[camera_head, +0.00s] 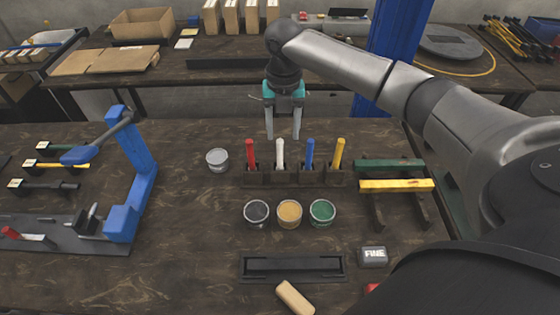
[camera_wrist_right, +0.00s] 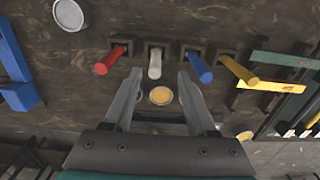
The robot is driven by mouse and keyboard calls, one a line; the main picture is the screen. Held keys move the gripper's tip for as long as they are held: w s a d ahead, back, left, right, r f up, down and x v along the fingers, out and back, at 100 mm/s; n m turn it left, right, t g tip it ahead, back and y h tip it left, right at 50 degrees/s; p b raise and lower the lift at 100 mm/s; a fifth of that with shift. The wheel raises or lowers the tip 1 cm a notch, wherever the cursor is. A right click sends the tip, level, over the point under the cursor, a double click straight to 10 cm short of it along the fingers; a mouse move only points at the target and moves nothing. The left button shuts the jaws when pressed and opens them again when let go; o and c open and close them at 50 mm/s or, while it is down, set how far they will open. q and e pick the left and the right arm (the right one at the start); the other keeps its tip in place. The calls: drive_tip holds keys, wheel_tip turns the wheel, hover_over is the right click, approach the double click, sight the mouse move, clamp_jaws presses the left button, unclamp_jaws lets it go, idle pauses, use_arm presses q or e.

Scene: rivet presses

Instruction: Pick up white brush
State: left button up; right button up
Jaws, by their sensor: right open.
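The white brush (camera_head: 280,153) stands upright in a dark holder (camera_head: 254,181), between a red brush (camera_head: 250,153) and a blue brush (camera_head: 309,153). A yellow brush (camera_head: 339,153) stands at the right end. My right gripper (camera_head: 283,134) is open and empty, its fingers pointing down above and behind the brush row. In the right wrist view the white brush (camera_wrist_right: 155,63) lies between the lines of the fingertips (camera_wrist_right: 159,75). The lower ends of the brushes are hidden in the holder. My left gripper is not in view.
Open tins of dark, yellow (camera_head: 289,212) and green (camera_head: 322,211) paint stand in front of the holder. A grey-white tin (camera_head: 217,158) stands left of it. A blue press (camera_head: 134,185) is at left; green and yellow bars (camera_head: 397,185) lie at right.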

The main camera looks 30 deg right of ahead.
drive_tip(key=b, duration=0.1)
hover_over(280, 168)
drive_tip(key=f, duration=0.7)
drive_tip(key=shift+w+d+f, duration=0.25)
drive_tip(key=shift+w+f, duration=0.05)
drive_tip(key=shift+w, duration=0.05)
drive_tip(key=shift+r, duration=0.1)
clamp_jaws()
